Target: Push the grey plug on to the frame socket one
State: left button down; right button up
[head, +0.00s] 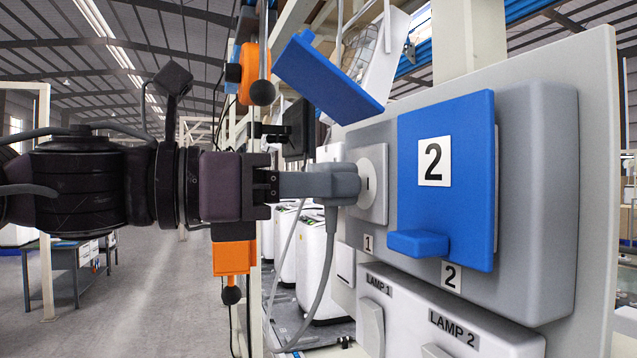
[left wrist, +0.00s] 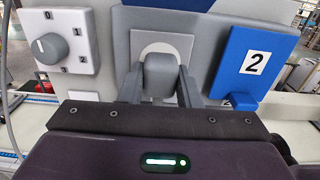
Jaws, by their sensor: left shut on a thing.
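The grey plug (head: 332,183) is between the fingers of my left gripper (head: 290,184), which is shut on it. In the head view the plug's face is at the round white plate of socket one (head: 373,184); I cannot tell whether it is fully seated. The plug (left wrist: 160,75) also shows in the left wrist view, in front of the pale round socket plate. A grey cable hangs down from the plug. The blue lid of socket one (head: 328,77) is raised above it. My right gripper is not in view.
The blue lid marked 2 (head: 466,180) is closed over the socket at the right. Switches marked LAMP 1 and LAMP 2 (head: 450,325) are below. A white box with a grey rotary knob (left wrist: 50,48) is at the left in the wrist view.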

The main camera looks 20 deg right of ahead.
pick_arm(q)
jog(key=shift+d, duration=0.6)
jog(key=c, duration=1)
grip_release()
jog(key=shift+o, duration=0.2)
jog(key=shift+a+f, duration=0.1)
jog(key=shift+a, duration=0.15)
jog(key=a+b, duration=0.3)
jog(key=a, duration=0.4)
jog(key=shift+a, duration=0.15)
jog(key=shift+s, duration=0.1)
